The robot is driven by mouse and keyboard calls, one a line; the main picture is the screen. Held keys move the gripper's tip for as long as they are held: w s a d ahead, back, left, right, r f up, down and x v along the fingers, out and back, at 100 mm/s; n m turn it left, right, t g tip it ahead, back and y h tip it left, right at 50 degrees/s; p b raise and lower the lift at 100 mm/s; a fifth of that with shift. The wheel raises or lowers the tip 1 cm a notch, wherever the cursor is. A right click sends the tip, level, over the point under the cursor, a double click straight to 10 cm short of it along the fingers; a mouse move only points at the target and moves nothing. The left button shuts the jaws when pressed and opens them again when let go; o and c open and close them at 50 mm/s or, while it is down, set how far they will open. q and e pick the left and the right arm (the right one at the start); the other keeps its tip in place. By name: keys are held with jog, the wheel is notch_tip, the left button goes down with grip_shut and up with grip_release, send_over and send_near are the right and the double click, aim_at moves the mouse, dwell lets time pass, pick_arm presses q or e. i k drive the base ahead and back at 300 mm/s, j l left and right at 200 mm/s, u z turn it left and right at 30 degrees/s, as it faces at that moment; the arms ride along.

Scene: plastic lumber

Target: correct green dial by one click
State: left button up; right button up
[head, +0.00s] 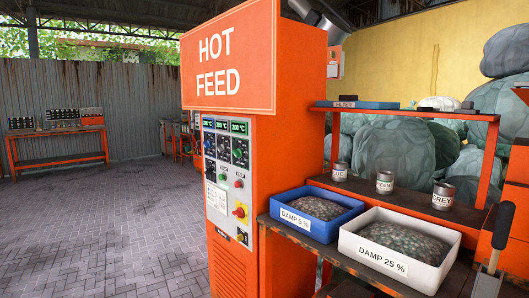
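The orange machine (280,120) with the sign HOT FEED stands in the middle of the head view. A control panel on its left-facing side carries three small displays in a row with dials below them. The dial's pointer and the exact display digits are too small to read surely. Neither of my grippers is in view.
A red-and-yellow emergency button (240,212) sits lower on the panel. At right, a bench holds a blue tray (333,232) and a white tray (429,286) of flakes, and a black-handled tool (502,228). Paved floor (110,235) at left is clear.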

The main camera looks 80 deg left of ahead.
aim_at(237, 153)
jog(key=k+j+u, duration=0.1)
jog(key=j, duration=0.3)
jog(key=k+j+u, duration=0.1)
jog(key=j, duration=0.25)
jog(key=k+j+u, duration=0.15)
jog(key=j, duration=0.25)
jog(key=k+j+u, duration=0.1)
jog(key=j, duration=0.3)
jog(key=k+j+u, duration=0.1)
jog(key=j, duration=0.35)
